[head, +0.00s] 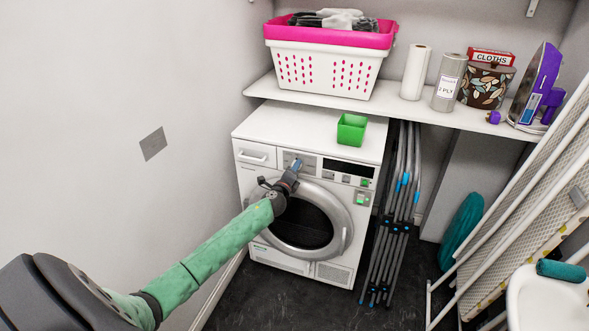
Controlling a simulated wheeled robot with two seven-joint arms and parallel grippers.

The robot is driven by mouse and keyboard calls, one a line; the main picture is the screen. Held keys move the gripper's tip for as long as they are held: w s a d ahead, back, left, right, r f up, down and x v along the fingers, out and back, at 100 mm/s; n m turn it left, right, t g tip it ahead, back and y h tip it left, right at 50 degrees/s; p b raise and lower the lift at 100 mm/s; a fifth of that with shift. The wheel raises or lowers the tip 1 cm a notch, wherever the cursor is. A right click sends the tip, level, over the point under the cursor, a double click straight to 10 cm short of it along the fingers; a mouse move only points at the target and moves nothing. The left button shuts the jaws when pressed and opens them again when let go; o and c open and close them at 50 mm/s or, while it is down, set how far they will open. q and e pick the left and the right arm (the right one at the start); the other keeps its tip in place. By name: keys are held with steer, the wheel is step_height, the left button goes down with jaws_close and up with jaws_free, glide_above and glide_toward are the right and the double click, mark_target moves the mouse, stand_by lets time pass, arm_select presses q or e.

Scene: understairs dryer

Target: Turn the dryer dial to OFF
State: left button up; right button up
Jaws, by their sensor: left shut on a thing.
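The white dryer (352,258) stands below the shelf, its round dark door (305,225) closed. Its control panel runs along the top front, with a dark display (348,169) and small buttons to the right. My left gripper (295,165) reaches up from the lower left to the left-centre part of this panel. It is shut on the dryer dial, which its fingers hide. The dial's pointer and its markings cannot be seen. My right gripper is not in view.
A green box (351,129) stands on the dryer top. Above, a shelf (395,103) holds a pink-rimmed basket (326,68), paper rolls and an iron (538,88). Folded grey racks (392,225) stand right of the dryer; a wall (90,110) is close on the left.

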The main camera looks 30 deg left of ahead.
arm_select(q)
steer(key=shift+m, duration=1.1)
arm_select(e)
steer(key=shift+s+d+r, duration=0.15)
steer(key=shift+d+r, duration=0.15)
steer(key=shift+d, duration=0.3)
arm_select(q)
steer(key=shift+p, duration=0.3)
steer(key=shift+d, duration=0.1)
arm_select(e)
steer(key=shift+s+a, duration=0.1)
arm_select(q)
steer(key=o, duration=1)
steer(key=shift+f, duration=0.1)
steer(key=b+v, duration=0.1)
steer(key=v, duration=0.6)
steer(key=shift+s, duration=0.35)
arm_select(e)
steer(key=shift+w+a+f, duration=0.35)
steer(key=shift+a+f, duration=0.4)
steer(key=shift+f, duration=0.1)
